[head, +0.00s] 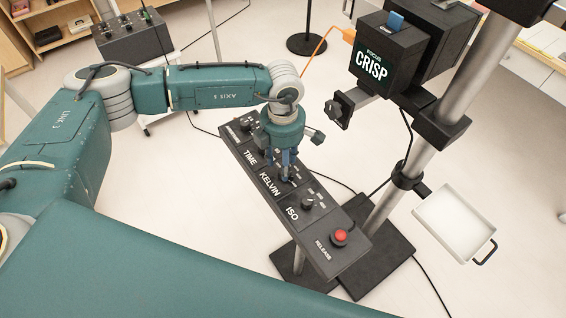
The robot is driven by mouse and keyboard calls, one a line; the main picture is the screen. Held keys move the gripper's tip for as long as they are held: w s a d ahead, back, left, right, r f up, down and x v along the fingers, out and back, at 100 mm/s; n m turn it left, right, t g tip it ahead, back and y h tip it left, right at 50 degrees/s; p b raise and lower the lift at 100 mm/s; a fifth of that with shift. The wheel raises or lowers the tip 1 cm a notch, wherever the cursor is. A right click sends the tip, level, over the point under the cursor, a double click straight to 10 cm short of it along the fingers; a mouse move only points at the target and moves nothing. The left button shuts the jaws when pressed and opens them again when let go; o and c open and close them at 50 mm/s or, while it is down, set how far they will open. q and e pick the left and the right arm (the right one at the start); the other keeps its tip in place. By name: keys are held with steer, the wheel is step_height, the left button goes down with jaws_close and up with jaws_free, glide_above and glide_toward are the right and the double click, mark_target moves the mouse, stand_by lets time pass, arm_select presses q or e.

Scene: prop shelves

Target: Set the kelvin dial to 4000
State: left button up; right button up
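A black control panel (322,228) stands on a post, with dials in a row labelled TIME, KELVIN and ISO. The KELVIN dial (284,179) is mostly hidden behind my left gripper, so its setting cannot be read. My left gripper (281,172) points down from above with its fingers at the KELVIN dial. Whether the fingers are closed on the dial or only around it cannot be told. My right gripper is not in view.
The ISO dial (307,204) and a red RELEASE button (339,237) are nearer on the panel. A black camera box reading FOCUS CRISP (376,72) sits on a metal stand to the right. A white tray (427,215) is at the right. A dark box with knobs (132,38) stands at the back left.

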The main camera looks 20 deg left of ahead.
arm_select(q)
steer(key=shift+f, duration=1.3)
steer(key=shift+d, duration=0.1)
jaws_close()
